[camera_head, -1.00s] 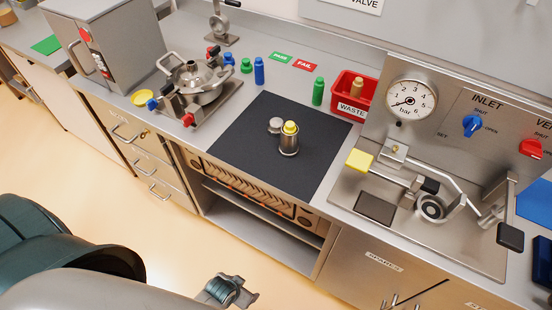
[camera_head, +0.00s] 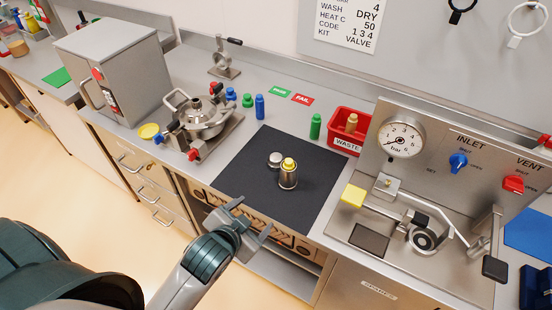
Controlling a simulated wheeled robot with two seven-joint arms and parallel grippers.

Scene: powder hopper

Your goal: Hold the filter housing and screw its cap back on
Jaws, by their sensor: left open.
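The filter housing (camera_head: 288,178) is a small steel cylinder standing upright on the black mat (camera_head: 262,210). A yellow piece shows at its open top. The cap (camera_head: 274,159), a low round steel piece, lies on the mat just behind and left of the housing, apart from it or barely touching; I cannot tell which. My left gripper (camera_head: 253,222) is open and empty, in front of and left of the housing, near the mat's front edge. Its fingers point toward the mat and do not touch the housing. My right gripper is not in view.
A steel clamped vessel (camera_head: 200,120) stands left of the mat. Blue and green bottles (camera_head: 259,106) stand behind it. A red waste bin (camera_head: 347,145) is at back right. The valve panel (camera_head: 440,150) and its lever fixture (camera_head: 421,238) bound the right side. Much of the mat is clear.

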